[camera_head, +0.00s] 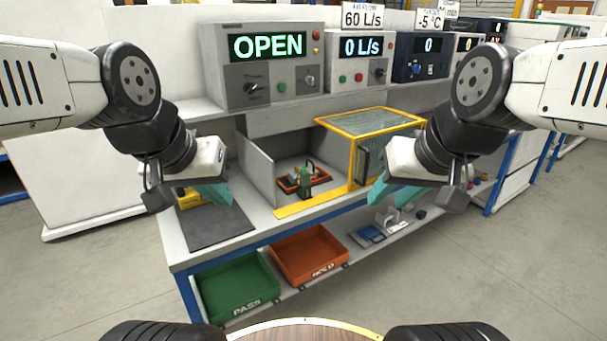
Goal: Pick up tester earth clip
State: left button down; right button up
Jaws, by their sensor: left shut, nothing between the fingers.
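A small green clip-like thing (305,182), which looks like the tester earth clip, stands at the front of the open test bay, by a low orange-red tray (288,184). A dark cable or part curves up just behind it. My left gripper (217,196) is shut and empty, above the dark mat left of the bay.
The bay's grey side wall (257,172) and the yellow-framed guard (368,122) flank the clip. A yellow item (190,198) lies on the dark mat (215,228). Green PASS (240,287) and orange HOLD (308,255) bins sit below. A tester reading OPEN (266,66) stands above.

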aim_at(305, 185)
jog(key=i+u, duration=0.4)
jog(key=i, duration=0.5)
